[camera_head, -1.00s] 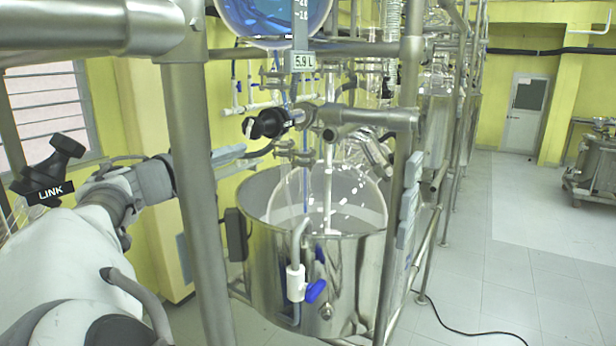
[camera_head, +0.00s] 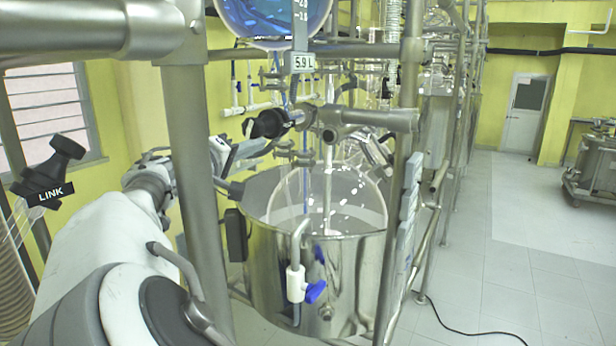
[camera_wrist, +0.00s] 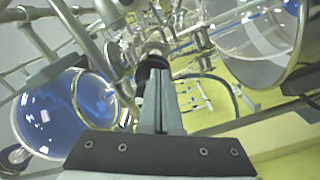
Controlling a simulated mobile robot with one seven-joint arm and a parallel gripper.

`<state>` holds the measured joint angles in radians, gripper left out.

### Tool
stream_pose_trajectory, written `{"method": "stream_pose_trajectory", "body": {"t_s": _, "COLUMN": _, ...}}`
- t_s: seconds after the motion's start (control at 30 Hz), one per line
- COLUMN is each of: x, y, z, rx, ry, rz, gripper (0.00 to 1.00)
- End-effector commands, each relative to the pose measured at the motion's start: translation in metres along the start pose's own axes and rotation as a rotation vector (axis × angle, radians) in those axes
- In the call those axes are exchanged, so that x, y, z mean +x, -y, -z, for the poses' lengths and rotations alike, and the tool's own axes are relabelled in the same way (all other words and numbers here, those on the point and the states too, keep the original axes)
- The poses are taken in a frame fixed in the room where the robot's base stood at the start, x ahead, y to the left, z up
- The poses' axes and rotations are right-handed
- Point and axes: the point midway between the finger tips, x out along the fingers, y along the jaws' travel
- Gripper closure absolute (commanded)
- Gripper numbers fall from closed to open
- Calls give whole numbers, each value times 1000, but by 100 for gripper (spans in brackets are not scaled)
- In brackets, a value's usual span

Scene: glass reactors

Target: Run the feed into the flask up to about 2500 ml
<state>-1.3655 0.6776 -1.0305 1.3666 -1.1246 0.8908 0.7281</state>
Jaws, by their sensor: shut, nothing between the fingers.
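The feed vessel with blue liquid (camera_head: 275,12) hangs at the top of the head view, above a display reading 5.9 L (camera_head: 300,62). A black valve knob (camera_head: 262,124) sits on the pipework below it. The clear glass flask (camera_head: 345,195) sits in a steel bath (camera_head: 265,265); any liquid level in it is unclear. My gripper (camera_head: 264,146) is shut and empty, just below and left of the knob. In the wrist view, the shut fingers (camera_wrist: 161,80) point towards a black knob (camera_wrist: 150,66); I cannot tell whether they touch it.
A steel frame post (camera_head: 192,180) stands in front of my arm. A horizontal steel clamp bar (camera_head: 370,119) lies right of the knob. A white drain valve with a blue handle (camera_head: 315,291) is on the bath front.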

Motion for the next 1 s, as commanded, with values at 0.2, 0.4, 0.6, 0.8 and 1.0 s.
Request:
{"method": "stream_pose_trajectory", "body": {"t_s": 0.2, "x": 0, "y": -1, "z": 2, "rx": 0, "ry": 0, "rz": 0, "gripper": 100}}
{"method": "stream_pose_trajectory", "body": {"t_s": 0.4, "x": 0, "y": -1, "z": 4, "rx": 0, "ry": 0, "rz": 0, "gripper": 100}}
{"method": "stream_pose_trajectory", "body": {"t_s": 0.6, "x": 0, "y": -2, "z": 7, "rx": -1, "ry": 0, "rz": 0, "gripper": 100}}
{"method": "stream_pose_trajectory", "body": {"t_s": 0.8, "x": 0, "y": -2, "z": 7, "rx": 0, "ry": -2, "rz": 0, "gripper": 100}}
{"method": "stream_pose_trajectory", "body": {"t_s": 1.0, "x": 0, "y": -2, "z": 6, "rx": 2, "ry": -3, "rz": 0, "gripper": 100}}
